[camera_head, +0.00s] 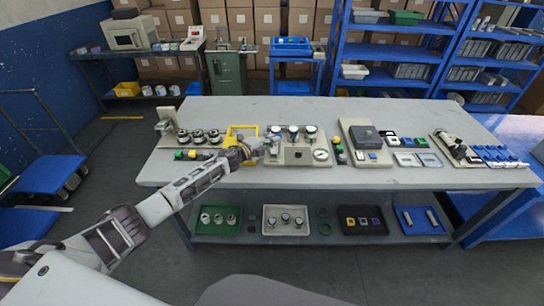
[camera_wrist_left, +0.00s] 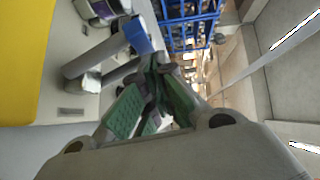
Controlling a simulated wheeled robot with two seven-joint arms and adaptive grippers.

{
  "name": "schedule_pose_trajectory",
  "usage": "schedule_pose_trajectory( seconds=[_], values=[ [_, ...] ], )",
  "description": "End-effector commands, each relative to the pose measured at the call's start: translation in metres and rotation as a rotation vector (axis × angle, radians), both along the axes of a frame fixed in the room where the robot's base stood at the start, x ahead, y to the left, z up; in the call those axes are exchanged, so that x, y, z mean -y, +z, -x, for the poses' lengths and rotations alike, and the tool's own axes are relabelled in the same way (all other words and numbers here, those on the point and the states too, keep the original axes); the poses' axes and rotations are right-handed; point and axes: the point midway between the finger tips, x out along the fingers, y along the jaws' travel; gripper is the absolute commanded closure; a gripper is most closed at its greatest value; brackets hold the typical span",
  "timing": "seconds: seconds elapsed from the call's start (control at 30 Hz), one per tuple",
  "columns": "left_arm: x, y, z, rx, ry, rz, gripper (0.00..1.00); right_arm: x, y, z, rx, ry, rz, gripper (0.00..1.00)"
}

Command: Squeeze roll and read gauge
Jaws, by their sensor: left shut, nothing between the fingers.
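A beige fixture (camera_head: 298,154) stands at the middle of the table, with dark-rimmed, pale-topped round parts (camera_head: 293,131) along its back; I cannot tell which part is the roll. A white round dial (camera_head: 321,155), likely the gauge, sits on its right front; its reading is too small to tell. My left gripper (camera_head: 262,147) is at the fixture's left end, beside the yellow tray (camera_head: 240,131). In the left wrist view its green-padded fingers (camera_wrist_left: 156,80) are together and empty. Grey cylinders (camera_wrist_left: 95,55), one with a blue end (camera_wrist_left: 137,34), lie beside the fingers. My right gripper does not show.
Left of the tray is a stand with several metal rollers (camera_head: 197,136). A dark-topped device (camera_head: 366,137) and blue pieces (camera_head: 492,153) are on the right. Bare table (camera_head: 400,178) runs along the front edge. The lower shelf holds green, white and blue trays (camera_head: 408,220).

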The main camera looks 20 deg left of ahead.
Motion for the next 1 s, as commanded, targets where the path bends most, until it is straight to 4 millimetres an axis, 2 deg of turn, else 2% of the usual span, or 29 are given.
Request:
schedule_pose_trajectory(
  seconds=[0.4, 1.0],
  values=[
    [-0.0008, 0.0016, -0.0039, 0.001, -0.001, 0.001, 1.00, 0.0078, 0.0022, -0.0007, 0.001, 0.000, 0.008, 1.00],
    [-0.0019, 0.0036, -0.0048, 0.003, 0.001, 0.000, 1.00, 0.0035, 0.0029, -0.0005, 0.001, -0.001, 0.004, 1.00]
  ],
)
